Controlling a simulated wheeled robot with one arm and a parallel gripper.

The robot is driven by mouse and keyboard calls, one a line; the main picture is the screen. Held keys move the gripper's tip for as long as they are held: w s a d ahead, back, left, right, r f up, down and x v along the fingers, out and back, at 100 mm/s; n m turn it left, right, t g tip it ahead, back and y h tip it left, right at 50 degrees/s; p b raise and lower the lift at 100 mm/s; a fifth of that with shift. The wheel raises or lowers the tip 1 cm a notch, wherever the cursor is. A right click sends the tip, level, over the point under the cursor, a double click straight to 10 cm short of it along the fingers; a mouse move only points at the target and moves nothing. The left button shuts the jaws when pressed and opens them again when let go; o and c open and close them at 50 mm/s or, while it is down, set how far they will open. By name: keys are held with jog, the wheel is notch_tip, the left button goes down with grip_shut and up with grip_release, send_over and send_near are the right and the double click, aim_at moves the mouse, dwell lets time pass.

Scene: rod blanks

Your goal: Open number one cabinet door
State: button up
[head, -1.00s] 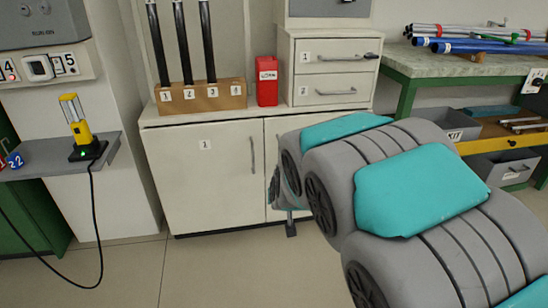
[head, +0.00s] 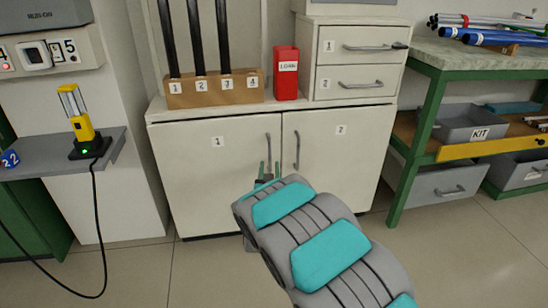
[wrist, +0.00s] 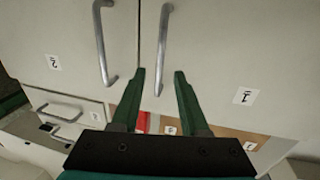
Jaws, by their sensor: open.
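The number one cabinet door (head: 195,185) is the left white door, marked 1, and is closed. Its vertical bar handle (head: 268,148) is near its right edge; the handle also shows in the wrist view (wrist: 163,45). My gripper (head: 266,170) is open and empty in front of the door, near the handle's lower part. In the upside-down wrist view, the handle's end appears between the two green fingers of my gripper (wrist: 159,73). I cannot tell whether they touch it. My arm hides the door's lower right corner.
The number two door (head: 345,170) is closed, with its own handle (head: 296,150) close by. Above are a rod block (head: 215,90), a red box (head: 286,75) and two closed drawers (head: 355,60). A grey shelf (head: 40,160) is left; a green workbench (head: 430,110) is right.

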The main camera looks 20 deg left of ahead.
aim_at(270, 158)
jog(key=shift+x, duration=3.3)
jog(key=shift+f, duration=0.1)
grip_shut()
